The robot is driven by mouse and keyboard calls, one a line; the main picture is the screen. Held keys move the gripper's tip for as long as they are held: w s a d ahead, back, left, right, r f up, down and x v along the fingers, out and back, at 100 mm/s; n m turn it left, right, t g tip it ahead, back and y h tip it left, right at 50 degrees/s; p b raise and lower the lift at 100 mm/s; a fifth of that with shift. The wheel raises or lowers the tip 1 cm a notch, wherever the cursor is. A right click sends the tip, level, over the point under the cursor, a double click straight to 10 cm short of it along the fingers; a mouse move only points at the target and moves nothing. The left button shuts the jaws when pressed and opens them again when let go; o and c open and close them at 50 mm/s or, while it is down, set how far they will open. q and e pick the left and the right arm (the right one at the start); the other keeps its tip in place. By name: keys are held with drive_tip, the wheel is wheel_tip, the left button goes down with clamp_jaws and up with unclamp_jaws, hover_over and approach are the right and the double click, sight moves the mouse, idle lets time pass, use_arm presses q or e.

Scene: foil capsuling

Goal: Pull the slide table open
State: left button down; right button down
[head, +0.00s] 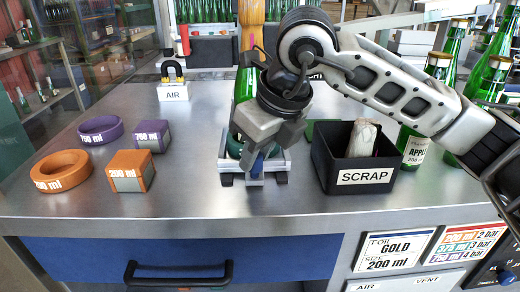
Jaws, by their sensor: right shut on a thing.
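The slide table (281,163) is a pale metal slide with dark feet, low at the middle of the steel bench. A blue part (256,166), which looks like its handle, shows at its front. My right gripper (258,158) reaches down over the slide table and is shut on this blue handle, hiding most of the slide. A green bottle (243,86) stands upright behind the gripper, its lower part partly hidden. Whether it rests on the slide cannot be told. My left gripper is not in view.
A black SCRAP bin (325,160) stands close right of the slide table, with green bottles (413,150) beyond it. Orange and purple rings (60,172) and blocks (132,171) lie at left. Bench (200,205) in front is clear.

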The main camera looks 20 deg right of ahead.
drive_tip(key=c, duration=1.2)
unclamp_jaws()
drive_tip(key=shift+o, duration=0.2)
drive_tip(key=v, duration=1.6)
